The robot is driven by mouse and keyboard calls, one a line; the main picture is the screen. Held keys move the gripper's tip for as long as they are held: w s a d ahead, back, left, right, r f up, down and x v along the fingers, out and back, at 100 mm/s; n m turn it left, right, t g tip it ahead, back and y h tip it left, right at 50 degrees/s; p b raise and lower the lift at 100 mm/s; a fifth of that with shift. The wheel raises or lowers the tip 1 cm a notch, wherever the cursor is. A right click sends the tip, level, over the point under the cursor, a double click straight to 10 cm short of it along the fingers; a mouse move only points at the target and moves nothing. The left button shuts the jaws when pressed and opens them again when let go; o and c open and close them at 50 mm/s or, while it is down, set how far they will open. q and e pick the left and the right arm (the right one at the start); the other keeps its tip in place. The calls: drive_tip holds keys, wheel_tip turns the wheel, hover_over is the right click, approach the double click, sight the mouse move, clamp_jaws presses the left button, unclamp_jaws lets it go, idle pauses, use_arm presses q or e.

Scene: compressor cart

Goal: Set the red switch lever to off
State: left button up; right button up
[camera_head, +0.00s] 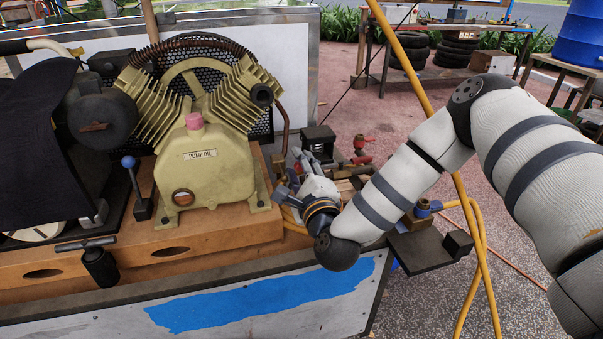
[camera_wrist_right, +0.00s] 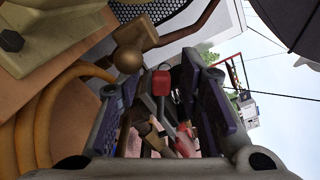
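A red block-shaped lever end (camera_wrist_right: 161,82) shows in the right wrist view, between the fingers of my right gripper (camera_wrist_right: 155,88). The fingers are spread, with visible gaps on both sides of the red piece. In the head view my right gripper (camera_head: 292,178) is beside the right side of the compressor pump (camera_head: 205,155), among the fittings. I cannot pick out the lever there, and its off and on positions are not readable. My left gripper is not in view.
Red-handled valve fittings (camera_head: 362,142) and a black box (camera_head: 318,140) crowd the area behind the gripper. A brown pipe (camera_wrist_right: 130,45) and an orange hose (camera_wrist_right: 40,110) are close in the wrist view. A yellow hose (camera_head: 430,110) hangs by my right arm.

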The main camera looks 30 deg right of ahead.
drive_tip(key=v, duration=1.1)
drive_tip(key=shift+s, duration=0.25)
drive_tip(key=shift+f, duration=0.1)
